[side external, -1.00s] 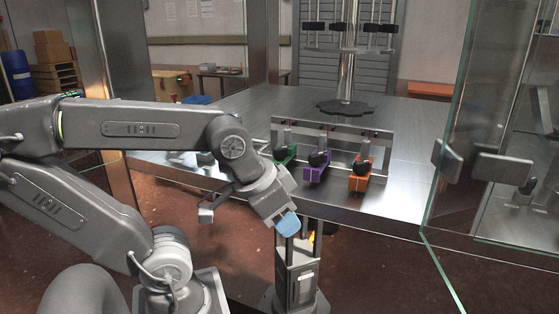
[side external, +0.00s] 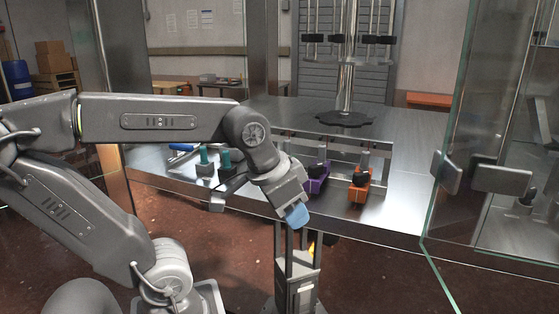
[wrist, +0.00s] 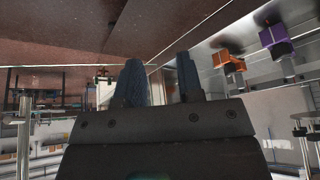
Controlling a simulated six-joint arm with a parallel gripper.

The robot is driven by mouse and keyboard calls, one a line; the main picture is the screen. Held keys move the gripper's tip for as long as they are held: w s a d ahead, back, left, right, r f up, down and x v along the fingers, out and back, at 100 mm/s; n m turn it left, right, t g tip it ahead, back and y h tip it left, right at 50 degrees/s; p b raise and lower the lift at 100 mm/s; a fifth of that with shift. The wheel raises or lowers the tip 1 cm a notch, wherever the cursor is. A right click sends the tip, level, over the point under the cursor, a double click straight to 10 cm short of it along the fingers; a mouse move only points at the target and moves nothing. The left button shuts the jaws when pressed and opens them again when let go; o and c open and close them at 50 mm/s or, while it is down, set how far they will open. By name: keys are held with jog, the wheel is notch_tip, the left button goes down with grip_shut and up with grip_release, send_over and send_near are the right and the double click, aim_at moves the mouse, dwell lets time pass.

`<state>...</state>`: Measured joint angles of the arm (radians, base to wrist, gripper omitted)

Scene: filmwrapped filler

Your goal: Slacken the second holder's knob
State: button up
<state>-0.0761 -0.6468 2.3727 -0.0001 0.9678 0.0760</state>
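The purple holder (side external: 316,186) with its black knob (side external: 321,168) sits near the table's front edge, just right of and beyond my wrist. The orange holder (side external: 359,193) with a black knob (side external: 361,178) stands to its right. The green holder is hidden behind my arm. My gripper (side external: 296,215) points down in front of the table edge, apart from the holders. In the wrist view my gripper (wrist: 160,78) has its two blue fingers apart with nothing between them. The orange holder (wrist: 228,62) and purple holder (wrist: 275,36) show there at upper right.
A metal rail (side external: 335,142) runs behind the holders. A post with a dark round base (side external: 345,118) stands farther back. Teal-handled items (side external: 204,157) lie on the table left of my wrist. A glass panel (side external: 462,120) stands at right. The table's right part is clear.

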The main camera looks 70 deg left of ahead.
jog(key=w+a+r+g, duration=0.1)
jog(key=w+a+r, duration=0.25)
jog(key=a, duration=0.45)
jog(key=w+a+r+g, duration=0.2)
jog(key=w+a, duration=0.3)
jog(key=a, duration=0.3)
jog(key=w+a+r+g, duration=0.1)
jog(key=w+a+r, duration=0.1)
jog(key=w+a, duration=0.35)
jog(key=s+a+f+g, duration=0.1)
jog(key=s+a+f, duration=0.1)
jog(key=a, duration=1.2)
notch_tip(320, 180, down, 12)
jog(key=shift+s+d+f, duration=0.1)
jog(key=shift+f, duration=0.15)
